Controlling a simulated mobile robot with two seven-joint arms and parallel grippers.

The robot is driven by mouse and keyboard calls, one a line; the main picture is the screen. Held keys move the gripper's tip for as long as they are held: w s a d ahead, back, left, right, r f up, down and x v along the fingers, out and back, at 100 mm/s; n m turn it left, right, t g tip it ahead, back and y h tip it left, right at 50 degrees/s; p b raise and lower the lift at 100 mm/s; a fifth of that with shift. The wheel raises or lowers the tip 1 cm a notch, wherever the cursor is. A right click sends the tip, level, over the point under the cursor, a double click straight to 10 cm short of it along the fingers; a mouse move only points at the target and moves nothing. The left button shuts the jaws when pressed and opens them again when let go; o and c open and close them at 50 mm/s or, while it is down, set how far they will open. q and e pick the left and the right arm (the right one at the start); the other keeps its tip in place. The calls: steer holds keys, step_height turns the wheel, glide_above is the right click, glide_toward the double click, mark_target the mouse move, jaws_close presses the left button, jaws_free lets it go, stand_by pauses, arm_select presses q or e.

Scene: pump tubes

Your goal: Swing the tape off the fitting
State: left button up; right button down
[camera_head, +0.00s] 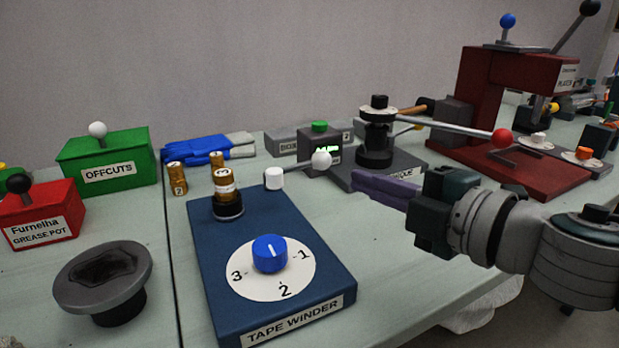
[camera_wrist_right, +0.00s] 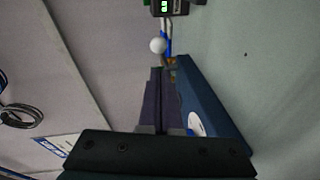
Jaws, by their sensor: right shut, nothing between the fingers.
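The blue tape winder (camera_head: 215,258) stands on the bench with a blue dial knob (camera_head: 270,253) on a white plate marked 1, 2 and 3. At its far left a brass fitting (camera_head: 224,182) stands upright on a black seat. A white tape roll (camera_head: 274,178) is right of the fitting, apart from it in the picture. A thin arm runs from the roll to a white ball knob (camera_head: 321,160). My right gripper (camera_head: 358,181) is shut and empty, right of the ball, not touching it. In the right wrist view the ball (camera_wrist_right: 158,45) is just beyond my fingertips (camera_wrist_right: 162,74). My left gripper is not in view.
Loose brass fittings (camera_head: 177,178) stand behind the winder. A torque station (camera_head: 375,148) with a red-tipped lever and a red press (camera_head: 480,100) are behind my right arm.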

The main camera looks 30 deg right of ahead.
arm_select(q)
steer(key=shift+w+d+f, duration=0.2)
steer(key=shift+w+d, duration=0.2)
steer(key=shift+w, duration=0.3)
arm_select(e)
steer(key=s+d+r, duration=0.1)
steer(key=s+d, duration=0.3)
steer(key=s, duration=0.1)
steer(key=shift+s+r, duration=0.2)
steer(key=shift+r, duration=0.1)
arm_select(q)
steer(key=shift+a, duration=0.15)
arm_select(e)
steer(key=s+d+r+m+g+h+p, duration=0.1)
steer(key=s+r+m+g+h+p, duration=0.5)
steer(key=m+p, duration=0.55)
steer(key=s+a+r+m+g+y+p, duration=0.3)
steer(key=s+a+m+g+y+p, duration=0.25)
steer(key=s+a, duration=0.5)
arm_select(q)
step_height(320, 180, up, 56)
steer(key=p, duration=3.8)
steer(key=shift+p, duration=0.4)
arm_select(e)
step_height(320, 180, up, 37)
steer(key=g+h, duration=0.1)
steer(key=h, duration=0.1)
steer(key=shift+a+f+n, duration=0.2)
steer(key=shift+a+n, duration=0.2)
